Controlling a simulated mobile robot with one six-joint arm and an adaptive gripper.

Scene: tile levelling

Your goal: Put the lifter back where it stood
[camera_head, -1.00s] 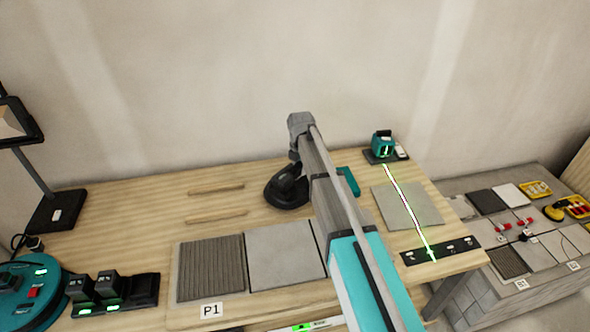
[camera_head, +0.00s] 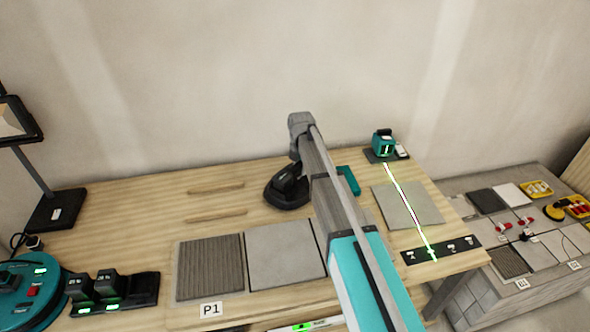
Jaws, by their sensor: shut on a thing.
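My arm reaches up from the bottom middle and bends down at its far end. My gripper (camera_head: 289,180), a dark shape below the wrist, is at the back middle of the wooden workbench and is seen only in part. It is shut on the lifter (camera_head: 284,199), which seems to be the dark, rounded piece low at the bench top. Their dark outlines merge, and I cannot tell whether the lifter touches the bench. A teal piece (camera_head: 350,180) shows just right of my arm; the arm hides where it joins.
Two wooden strips (camera_head: 216,202) lie left of the gripper. A ribbed tile (camera_head: 210,268) and plain tile (camera_head: 285,250) lie in front. A laser level (camera_head: 382,144) casts a green line over a tile (camera_head: 408,205) at right. A charger (camera_head: 115,290) stands front left.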

